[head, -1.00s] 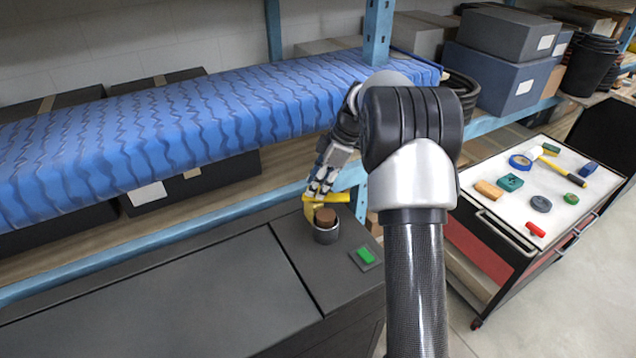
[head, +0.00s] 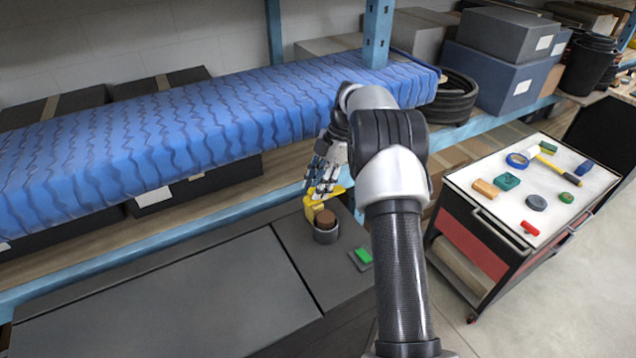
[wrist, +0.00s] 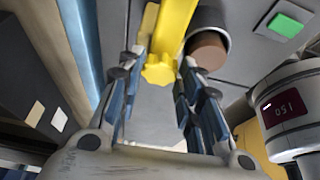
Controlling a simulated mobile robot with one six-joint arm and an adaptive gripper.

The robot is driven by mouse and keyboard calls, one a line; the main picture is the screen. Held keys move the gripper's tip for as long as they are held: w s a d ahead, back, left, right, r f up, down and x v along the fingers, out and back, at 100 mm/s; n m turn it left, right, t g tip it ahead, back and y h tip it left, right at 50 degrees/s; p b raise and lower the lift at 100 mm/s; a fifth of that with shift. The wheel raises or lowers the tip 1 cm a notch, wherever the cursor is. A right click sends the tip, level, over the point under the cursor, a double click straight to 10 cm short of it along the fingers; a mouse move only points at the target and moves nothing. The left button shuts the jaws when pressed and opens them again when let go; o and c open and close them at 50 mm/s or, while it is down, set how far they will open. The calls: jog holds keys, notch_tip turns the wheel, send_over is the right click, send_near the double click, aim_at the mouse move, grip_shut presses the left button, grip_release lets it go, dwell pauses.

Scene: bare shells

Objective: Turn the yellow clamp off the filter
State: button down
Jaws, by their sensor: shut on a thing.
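The yellow clamp (head: 314,207) stands at the back left of the filter (head: 325,217), a brown round top in a grey cup on a dark cabinet. In the wrist view the clamp (wrist: 176,28) runs up between the fingers, with a lobed knob at its near end, and the filter (wrist: 208,50) lies just right of it. My gripper (head: 323,190) reaches down over the clamp's upper part. In the wrist view my gripper (wrist: 160,68) has its blue-grey fingers on either side of the clamp, shut on it. The exact finger contact is partly hidden.
A green button (head: 363,255) is on the cabinet right of the filter. A blue-wrapped long load (head: 200,130) lies on the shelf close behind my gripper. A tool cart (head: 530,215) with small parts stands to the right. The cabinet top (head: 170,290) at left is clear.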

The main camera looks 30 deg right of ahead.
aim_at(332, 191)
dwell(0.3)
jog(key=c, duration=1.2)
grip_release()
jog(key=shift+o, duration=0.2)
jog(key=v, duration=1.2)
